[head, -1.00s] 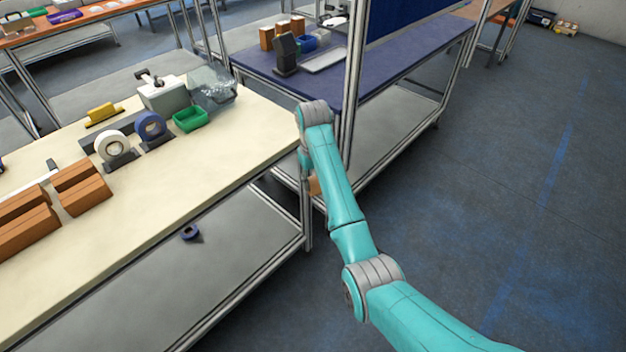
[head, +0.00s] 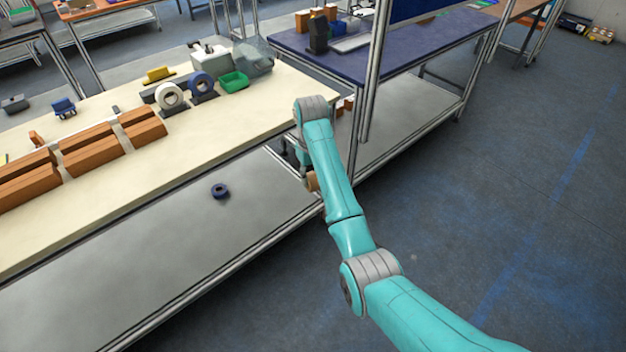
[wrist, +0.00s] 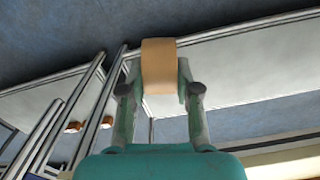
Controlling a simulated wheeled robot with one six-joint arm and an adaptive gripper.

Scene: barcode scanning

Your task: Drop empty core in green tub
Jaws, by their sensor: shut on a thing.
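The empty core is a tan cardboard ring (wrist: 158,66). In the wrist view my gripper (wrist: 160,88) is shut on it, with a finger on each side. In the head view the core (head: 312,181) shows as a small tan patch beside my arm's end, off the table's right edge. My gripper is mostly hidden behind my arm there. The green tub (head: 234,82) is a small open tray at the far right of the cream table, up and left of my arm. No contents are visible in it.
The cream table (head: 215,125) holds a white roll (head: 169,96), a blue roll (head: 201,86), a grey bin (head: 254,58) and brown boxes (head: 90,151). A blue ring (head: 220,191) lies on its lower shelf. A metal post (head: 373,75) stands right of my arm.

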